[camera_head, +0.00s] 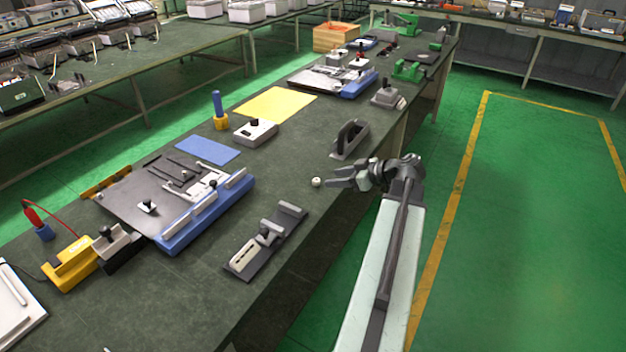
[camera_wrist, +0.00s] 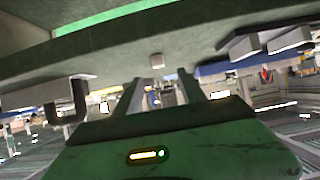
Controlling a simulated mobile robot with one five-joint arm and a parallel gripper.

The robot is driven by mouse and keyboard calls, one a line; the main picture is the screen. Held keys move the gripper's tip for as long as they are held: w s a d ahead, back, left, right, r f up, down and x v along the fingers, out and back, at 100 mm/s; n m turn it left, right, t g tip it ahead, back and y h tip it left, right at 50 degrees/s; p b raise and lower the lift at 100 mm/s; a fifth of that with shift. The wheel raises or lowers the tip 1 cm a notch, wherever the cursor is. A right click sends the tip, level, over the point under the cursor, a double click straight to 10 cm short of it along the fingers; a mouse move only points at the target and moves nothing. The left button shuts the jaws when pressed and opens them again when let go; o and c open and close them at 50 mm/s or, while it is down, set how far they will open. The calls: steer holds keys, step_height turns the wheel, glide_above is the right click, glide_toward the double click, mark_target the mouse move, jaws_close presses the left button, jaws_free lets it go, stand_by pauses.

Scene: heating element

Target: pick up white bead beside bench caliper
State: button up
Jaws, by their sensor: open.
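A small white bead (camera_head: 316,182) rests on the dark green bench top, near its right edge. It also shows in the wrist view (camera_wrist: 157,60), just beyond and between my fingertips. My gripper (camera_head: 334,178) is open and empty, low over the bench, its fingers pointing left at the bead with a small gap. Its two fingers also show in the wrist view (camera_wrist: 161,77). A grey slotted fixture (camera_head: 265,241) lies nearer on the bench, and a dark hoop-shaped tool (camera_head: 350,139) stands behind the bead. I cannot tell which is the bench caliper.
A blue-edged fixture plate (camera_head: 168,240) lies left of the bead. The bench around the bead is bare. Green floor (camera_head: 510,240) is open at right.

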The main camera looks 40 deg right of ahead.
mark_target(319, 181)
steer(key=b+x, duration=0.1)
steer(key=x, duration=0.1)
steer(key=shift+w+f, duration=0.15)
steer(key=shift+w, duration=0.1)
steer(key=b+x, duration=0.2)
steer(key=x, duration=0.2)
steer(key=shift+w+f, duration=0.2)
steer(key=shift+f, duration=0.2)
steer(key=shift+w+b, duration=0.2)
steer(key=shift+b, duration=0.1)
steer(key=shift+r, duration=0.1)
jaws_close()
